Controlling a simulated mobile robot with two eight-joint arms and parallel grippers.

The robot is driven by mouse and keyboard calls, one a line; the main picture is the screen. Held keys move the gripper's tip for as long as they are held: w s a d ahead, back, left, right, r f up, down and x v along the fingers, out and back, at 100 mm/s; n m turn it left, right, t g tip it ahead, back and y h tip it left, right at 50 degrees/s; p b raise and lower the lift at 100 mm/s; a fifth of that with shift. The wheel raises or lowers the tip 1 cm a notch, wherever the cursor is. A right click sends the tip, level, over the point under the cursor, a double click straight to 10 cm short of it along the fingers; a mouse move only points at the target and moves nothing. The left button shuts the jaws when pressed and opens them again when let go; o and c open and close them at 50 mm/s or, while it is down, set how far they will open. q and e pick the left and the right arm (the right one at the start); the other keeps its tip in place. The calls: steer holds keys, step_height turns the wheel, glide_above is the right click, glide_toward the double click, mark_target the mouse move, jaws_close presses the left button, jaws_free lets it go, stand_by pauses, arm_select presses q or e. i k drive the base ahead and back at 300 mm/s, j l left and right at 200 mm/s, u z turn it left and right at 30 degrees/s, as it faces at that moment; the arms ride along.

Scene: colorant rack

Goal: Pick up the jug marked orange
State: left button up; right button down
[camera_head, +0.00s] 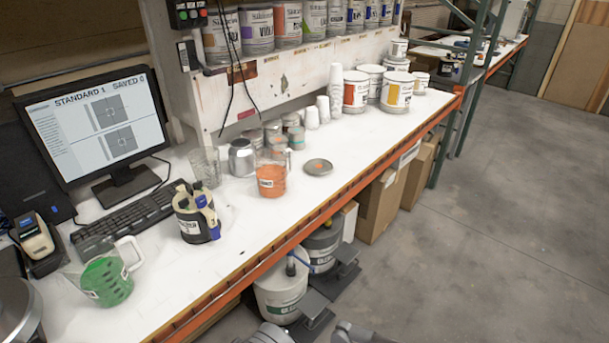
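The orange jug (271,181) is a clear measuring jug with orange contents and a small white label. It stands upright on the white bench top, right of the middle of the bench's near stretch, with its handle at the right. The label is too small to read. A similar jug with green contents (107,279) stands at the lower left. Only grey rounded parts of my own body show at the bottom edge, below and apart from the bench. No gripper fingers can be made out.
A round grey lid (318,167) lies right of the orange jug. A metal pitcher (242,158), a clear beaker (205,167) and small cans (273,131) stand behind it. The bench's front edge (262,254) is orange.

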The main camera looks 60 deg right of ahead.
mark_target(270, 162)
steer(key=z, duration=1.7)
steer(key=i+l+u, duration=0.1)
steer(key=l, duration=0.25)
steer(key=i+l+u, duration=0.1)
steer(key=i+l, duration=0.2)
steer(key=i+l+u, duration=0.15)
steer(key=l, duration=0.3)
steer(key=i+l+u, duration=0.1)
steer(key=l, duration=0.3)
steer(key=i+l+u, duration=0.1)
steer(key=l, duration=0.3)
steer(key=i+l+u, duration=0.15)
steer(key=i+l, duration=0.25)
steer(key=i, duration=0.15)
steer(key=i+j, duration=0.1)
steer(key=i, duration=0.05)
